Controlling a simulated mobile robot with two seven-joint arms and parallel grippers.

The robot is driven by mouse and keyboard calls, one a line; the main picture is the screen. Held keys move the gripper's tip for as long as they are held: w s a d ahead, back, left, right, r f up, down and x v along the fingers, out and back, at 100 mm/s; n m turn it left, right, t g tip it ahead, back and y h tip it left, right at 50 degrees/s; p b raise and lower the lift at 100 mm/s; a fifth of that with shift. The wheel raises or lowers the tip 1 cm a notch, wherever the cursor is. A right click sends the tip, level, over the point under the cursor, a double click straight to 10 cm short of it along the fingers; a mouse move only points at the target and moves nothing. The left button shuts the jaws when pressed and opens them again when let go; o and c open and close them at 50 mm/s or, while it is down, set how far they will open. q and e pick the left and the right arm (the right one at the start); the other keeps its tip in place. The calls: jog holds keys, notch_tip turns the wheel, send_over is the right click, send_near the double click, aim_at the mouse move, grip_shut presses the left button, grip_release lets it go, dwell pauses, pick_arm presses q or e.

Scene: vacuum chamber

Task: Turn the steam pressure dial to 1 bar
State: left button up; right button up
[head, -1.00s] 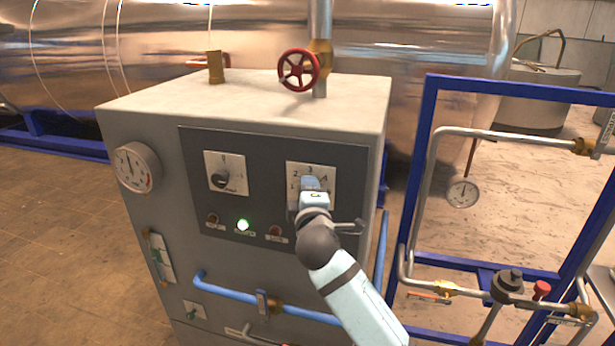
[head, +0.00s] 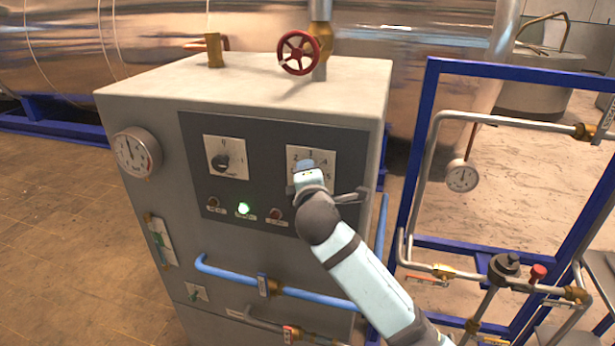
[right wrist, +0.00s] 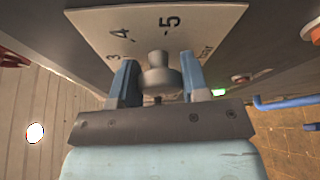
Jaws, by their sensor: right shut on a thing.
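The steam pressure dial has a white plate (head: 325,157) marked with numbers, on the dark panel at the front right of the grey cabinet. In the right wrist view the plate (right wrist: 160,28) shows 3, 4 and 5, and the grey knob (right wrist: 160,76) sits between my fingers. My right gripper (head: 303,165) is shut on this knob; it also shows in the right wrist view (right wrist: 159,82). The gripper covers the knob and the lower plate in the head view. I cannot tell which number the knob points to. My left gripper is not in view.
A second rotary switch (head: 226,160) sits left on the panel, above a lit green lamp (head: 244,208). A round gauge (head: 137,152) is on the cabinet's left side. A red valve wheel (head: 298,53) stands on top. A blue pipe frame (head: 424,150) stands close on the right.

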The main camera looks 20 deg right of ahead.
jog(key=shift+r, duration=0.1)
jog(key=o, duration=0.9)
jog(key=f+b+v, duration=0.1)
jog(key=b+v, duration=0.2)
jog(key=v, duration=1)
jog(key=shift+s+r, duration=0.4)
jog(key=shift+r, duration=0.1)
